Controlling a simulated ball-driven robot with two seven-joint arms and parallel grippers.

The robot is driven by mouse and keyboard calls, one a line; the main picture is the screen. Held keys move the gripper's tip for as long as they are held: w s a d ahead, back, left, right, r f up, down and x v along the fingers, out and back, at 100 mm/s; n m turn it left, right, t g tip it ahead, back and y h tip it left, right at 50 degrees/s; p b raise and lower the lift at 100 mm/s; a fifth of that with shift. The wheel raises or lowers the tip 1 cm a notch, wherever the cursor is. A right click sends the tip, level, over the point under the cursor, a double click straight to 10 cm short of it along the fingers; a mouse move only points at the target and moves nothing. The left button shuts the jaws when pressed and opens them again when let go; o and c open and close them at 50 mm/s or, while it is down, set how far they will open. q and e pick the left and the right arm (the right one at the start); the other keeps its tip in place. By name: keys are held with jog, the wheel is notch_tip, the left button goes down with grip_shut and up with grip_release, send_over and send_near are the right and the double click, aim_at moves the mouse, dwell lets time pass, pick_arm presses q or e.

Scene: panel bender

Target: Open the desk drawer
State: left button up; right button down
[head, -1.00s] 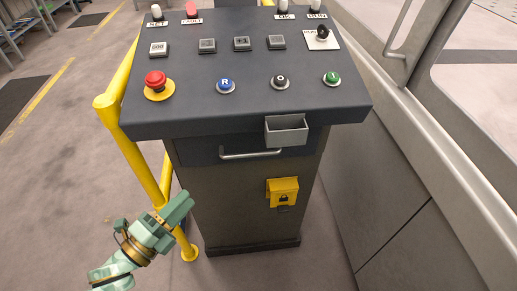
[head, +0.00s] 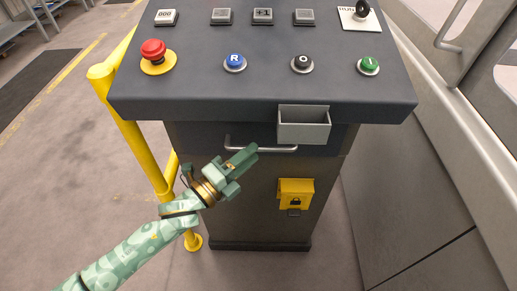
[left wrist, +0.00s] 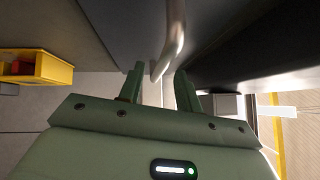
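The desk drawer (head: 195,135) is shut under the dark control panel, with a metal bar handle (head: 270,149) across its front. My left gripper (head: 245,158) is just below the left part of the handle. In the left wrist view the two fingers of my left gripper (left wrist: 158,85) stand apart, and the handle (left wrist: 172,45) runs down toward the gap between them. The handle's end shows at the level of the fingertips; I cannot tell whether they touch. My right gripper is in no view.
A grey tray (head: 303,126) hangs from the panel edge over the handle's right part. A yellow lock box (head: 295,193) is on the cabinet below. A yellow rail (head: 133,140) stands at the left. The panel carries several buttons, including a red emergency stop (head: 153,50).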

pick_arm(q)
jog(key=shift+b+x, duration=0.3)
jog(key=shift+x, duration=1.45)
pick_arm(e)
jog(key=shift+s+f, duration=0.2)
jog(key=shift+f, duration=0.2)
pick_arm(q)
grip_shut()
jog(key=shift+s, duration=0.2)
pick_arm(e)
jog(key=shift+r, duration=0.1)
